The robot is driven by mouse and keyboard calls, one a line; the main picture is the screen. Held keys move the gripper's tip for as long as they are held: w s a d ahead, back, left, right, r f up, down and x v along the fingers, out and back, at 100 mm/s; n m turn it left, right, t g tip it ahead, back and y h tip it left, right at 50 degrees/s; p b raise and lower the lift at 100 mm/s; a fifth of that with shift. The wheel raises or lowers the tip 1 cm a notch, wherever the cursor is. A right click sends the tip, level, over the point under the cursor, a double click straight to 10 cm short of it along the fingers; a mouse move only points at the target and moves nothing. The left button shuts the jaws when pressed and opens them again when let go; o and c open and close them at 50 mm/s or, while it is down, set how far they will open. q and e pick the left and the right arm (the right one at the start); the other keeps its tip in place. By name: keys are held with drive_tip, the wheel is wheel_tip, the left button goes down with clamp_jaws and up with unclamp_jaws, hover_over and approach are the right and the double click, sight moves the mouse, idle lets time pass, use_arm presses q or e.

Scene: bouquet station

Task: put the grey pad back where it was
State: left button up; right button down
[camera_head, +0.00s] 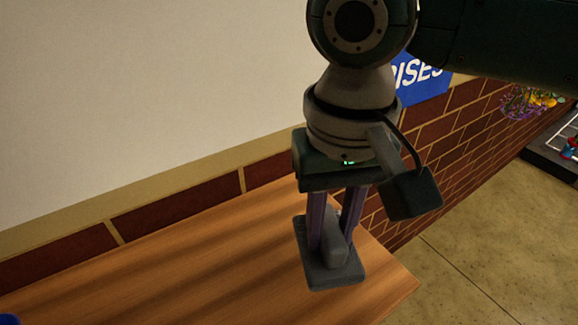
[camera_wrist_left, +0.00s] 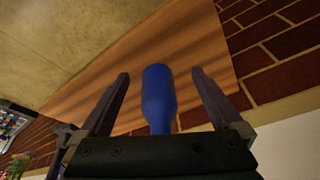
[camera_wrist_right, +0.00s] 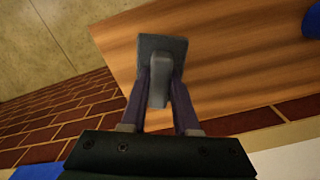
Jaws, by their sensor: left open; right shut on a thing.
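The grey pad (camera_head: 335,270) is a flat block with a raised grip on top. My right gripper (camera_head: 334,238) points down and is shut on that grip. The right wrist view shows the pad (camera_wrist_right: 161,48) between the fingers (camera_wrist_right: 160,85), with its flat base toward the wooden table. The pad is near the table's right end; I cannot tell whether it touches the top. My left gripper (camera_wrist_left: 160,74) shows only in its own wrist view, where it is open with a finger on each side of a blue bottle (camera_wrist_left: 158,98).
The wooden table (camera_head: 170,270) is bare around the pad, and its right end drops to a tiled floor (camera_head: 480,250). A brick and plaster wall (camera_head: 175,200) runs behind it. Flowers (camera_head: 540,98) and a dark rack (camera_head: 550,150) stand far right.

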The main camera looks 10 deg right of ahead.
sight(330, 228)
use_arm(q)
drive_tip(key=shift+f+b, duration=0.7)
drive_tip(key=shift+f, duration=0.1)
use_arm(e)
wheel_tip(330, 228, down, 6)
drive_tip(key=shift+r, duration=0.25)
use_arm(q)
drive_tip(key=shift+a, duration=0.1)
use_arm(e)
drive_tip(key=c, duration=0.7)
unclamp_jaws()
drive_tip(key=shift+o, duration=0.2)
wheel_tip(330, 228, up, 12)
drive_tip(key=p, duration=0.3)
drive_tip(key=s+a+f+n+t+y, duration=0.2)
drive_tip(key=s+a+f+n+y, duration=0.15)
drive_tip(key=s+a, duration=0.35)
use_arm(q)
wheel_tip(330, 228, up, 3)
drive_tip(key=shift+r, duration=0.1)
use_arm(e)
drive_tip(key=s+d+f+h, duration=0.1)
drive_tip(key=s+d, duration=0.3)
drive_tip(key=d, duration=0.3)
drive_tip(key=s+d+m+t+h, duration=0.1)
drive_tip(key=s+d, duration=0.3)
drive_tip(key=d, duration=0.4)
drive_tip(key=shift+s+f+t+h, duration=0.3)
drive_tip(key=shift+s+f+h, duration=0.1)
drive_tip(key=shift+h, duration=0.25)
